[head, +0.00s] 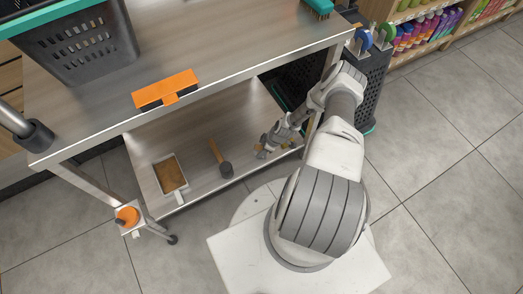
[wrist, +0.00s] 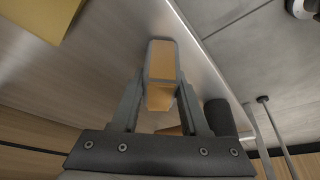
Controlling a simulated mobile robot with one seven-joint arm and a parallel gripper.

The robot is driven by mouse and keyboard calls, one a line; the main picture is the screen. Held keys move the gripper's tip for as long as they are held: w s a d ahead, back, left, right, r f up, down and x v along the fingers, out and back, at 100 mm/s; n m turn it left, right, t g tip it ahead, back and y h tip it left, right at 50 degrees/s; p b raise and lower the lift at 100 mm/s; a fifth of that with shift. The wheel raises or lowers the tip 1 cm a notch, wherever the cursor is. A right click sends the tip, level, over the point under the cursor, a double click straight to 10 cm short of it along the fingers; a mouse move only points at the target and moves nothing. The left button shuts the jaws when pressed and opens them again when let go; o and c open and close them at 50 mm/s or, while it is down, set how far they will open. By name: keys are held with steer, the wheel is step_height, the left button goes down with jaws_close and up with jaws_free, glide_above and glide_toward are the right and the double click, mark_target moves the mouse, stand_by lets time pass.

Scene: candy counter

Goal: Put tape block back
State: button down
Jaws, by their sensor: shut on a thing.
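My gripper (head: 261,150) is low over the lower shelf (head: 205,150) of the steel table, near its front edge. In the wrist view my gripper (wrist: 162,68) is shut on a small tan block (wrist: 160,97), which I take to be the tape block. The fingers hide part of it. In the head view only a small tan patch shows at my fingertips. I cannot tell whether the block touches the shelf.
A yellow item (wrist: 40,15) shows in the wrist view. Above are a dark basket (head: 75,50) and an orange-black piece (head: 167,86).

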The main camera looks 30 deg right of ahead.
steer(key=shift+c, duration=2)
jaws_free()
steer(key=shift+f, duration=0.1)
steer(key=p+v, duration=0.4)
steer(key=v, duration=0.8)
steer(key=shift+p, duration=0.3)
